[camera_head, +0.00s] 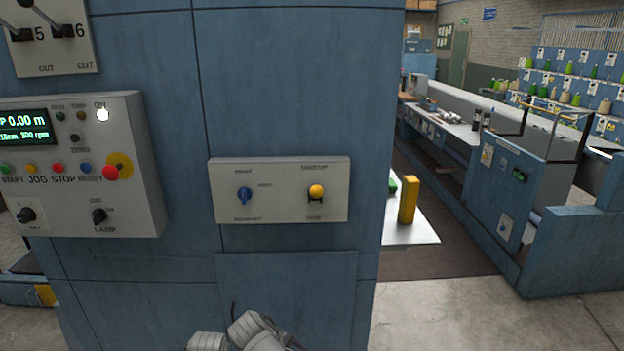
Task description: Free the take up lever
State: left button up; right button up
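The take-up lever (316,191) has a yellow ball knob over a short dark mount. It sits on the right half of a pale plate (280,212) on the blue machine front. The label above it seems to read TAKE-UP; the small word below it is too blurred to read surely. The knob appears to point out towards me, and I cannot tell its set position. Nothing touches it. White rounded parts of my own arm show at the bottom centre, below the plate. No fingertips of either gripper are in view.
A blue rotary knob (244,195) shares the plate, left of the lever. A control box (80,165) with buttons, a display and a red stop button juts out further left. A yellow post (408,200) stands on a pale shelf (412,231) at right. Floor beyond is clear.

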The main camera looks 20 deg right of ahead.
aim_at(313, 193)
jog(key=w+d+r+n+t+h+p, duration=0.2)
jog(key=w+r+n+t+h+p, duration=0.1)
jog(key=r, duration=0.8)
jog(key=w+d+r+n+t+h+p, duration=0.3)
jog(key=w+r+n+p, duration=0.3)
jog(key=r, duration=0.6)
jog(key=w+d+r+n+t+h+p, duration=0.2)
jog(key=w+r+n+p, duration=0.3)
jog(key=r, duration=0.6)
jog(key=shift+w+d+r+n+t+h, duration=0.4)
jog(key=shift+w+d+n+t, duration=0.15)
jog(key=shift+d+n, duration=0.3)
jog(key=shift+w+a, duration=0.1)
jog(key=shift+w, duration=0.1)
